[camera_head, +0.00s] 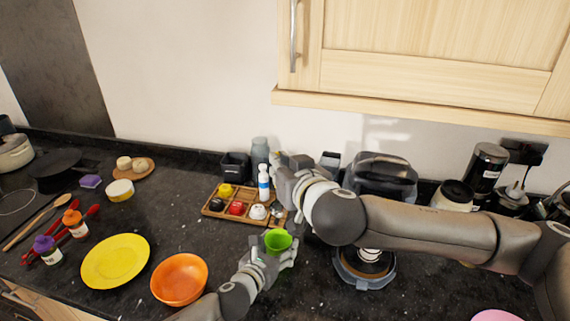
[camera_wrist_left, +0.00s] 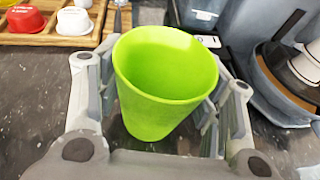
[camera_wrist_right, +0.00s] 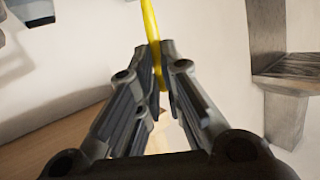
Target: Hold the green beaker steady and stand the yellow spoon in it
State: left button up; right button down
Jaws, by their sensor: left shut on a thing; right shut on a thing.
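The green beaker (camera_head: 277,240) is in my left gripper (camera_head: 281,253), low over the counter in front of the wooden tray. In the left wrist view the beaker (camera_wrist_left: 165,75) sits between both fingers (camera_wrist_left: 163,105), mouth up, and its visible inside is empty. My right gripper (camera_head: 287,172) is above and behind the beaker, near the wall. In the right wrist view its fingers (camera_wrist_right: 158,60) are closed on the yellow spoon (camera_wrist_right: 151,18), a thin yellow length running up out of the picture.
The wooden tray (camera_head: 215,208) with small cups and a white bottle (camera_head: 263,183) lies just behind the beaker. A coffee machine (camera_head: 368,262) stands to the right. An orange bowl (camera_head: 179,279) and yellow plate (camera_head: 115,261) are at left. A cupboard (camera_head: 420,60) hangs above.

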aim_at(279, 209)
pick_arm(q)
jog(key=shift+f, duration=0.2)
pick_arm(e)
jog(key=shift+f, duration=6.45)
jog(key=c, duration=1.5)
grip_release()
jog(key=v, duration=1.2)
pick_arm(q)
jog(key=o, duration=1.1)
jog(key=shift+c, duration=0.2)
jog(key=shift+r, duration=0.1)
pick_arm(e)
jog(key=shift+w, duration=0.1)
